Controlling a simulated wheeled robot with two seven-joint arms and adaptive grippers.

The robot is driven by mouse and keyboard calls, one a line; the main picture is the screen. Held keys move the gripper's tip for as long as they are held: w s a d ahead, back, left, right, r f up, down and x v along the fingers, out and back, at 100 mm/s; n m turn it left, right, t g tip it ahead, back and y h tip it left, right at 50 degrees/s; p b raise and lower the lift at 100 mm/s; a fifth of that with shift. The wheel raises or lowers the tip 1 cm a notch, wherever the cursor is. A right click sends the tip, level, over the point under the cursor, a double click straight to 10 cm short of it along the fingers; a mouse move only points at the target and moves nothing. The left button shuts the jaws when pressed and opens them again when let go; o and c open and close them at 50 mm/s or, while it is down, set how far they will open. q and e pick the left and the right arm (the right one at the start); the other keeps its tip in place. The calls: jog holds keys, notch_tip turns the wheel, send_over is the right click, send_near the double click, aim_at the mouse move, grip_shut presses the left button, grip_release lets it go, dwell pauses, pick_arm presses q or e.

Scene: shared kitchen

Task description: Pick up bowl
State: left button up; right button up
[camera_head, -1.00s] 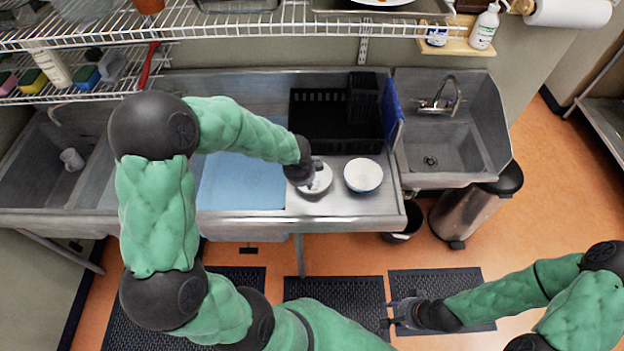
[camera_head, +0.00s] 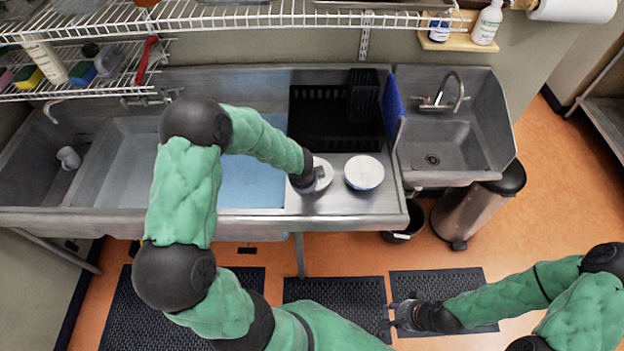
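Two white dishes are on the steel counter right of the sinks. One is a white bowl with a blue-tinted side (camera_head: 364,172); it stands clear of both grippers. The other, a white dish (camera_head: 325,171) to its left, is partly hidden by my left gripper (camera_head: 317,178). That gripper is at or over this dish's left side. Its fingers are too small and covered to tell whether they are open or touching the dish. My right gripper (camera_head: 392,314) is low at the bottom right, over the floor mats, with its fingers apart and nothing between them.
A black dish rack (camera_head: 325,125) stands behind the dishes, with a blue panel (camera_head: 394,105) at its right. A hand sink (camera_head: 455,145) is further right. A wire shelf (camera_head: 250,18) spans above. A trash can (camera_head: 475,210) stands on the floor.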

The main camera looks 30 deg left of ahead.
pick_arm(q)
jog(key=shift+c, duration=0.3)
grip_shut()
jog(key=shift+r, duration=0.2)
